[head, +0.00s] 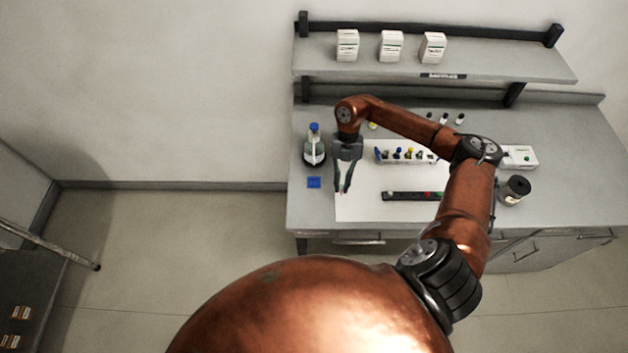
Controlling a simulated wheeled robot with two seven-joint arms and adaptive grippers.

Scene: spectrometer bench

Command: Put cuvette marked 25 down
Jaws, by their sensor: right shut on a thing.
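My right gripper (342,190) is at the left part of the bench, pointing down over the left edge of a white mat (370,208). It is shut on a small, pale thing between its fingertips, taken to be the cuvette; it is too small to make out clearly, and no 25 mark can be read. I cannot tell whether it touches the mat. A white rack (405,161) with several coloured-top items stands right of the gripper. A dark strip (400,196) with coloured spots lies on the mat. My left gripper is not in view.
A black jar (514,190) and a white box (519,157) stand at the right. A shelf (500,68) with white boxes overhangs the back. The mat's lower left is bare.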

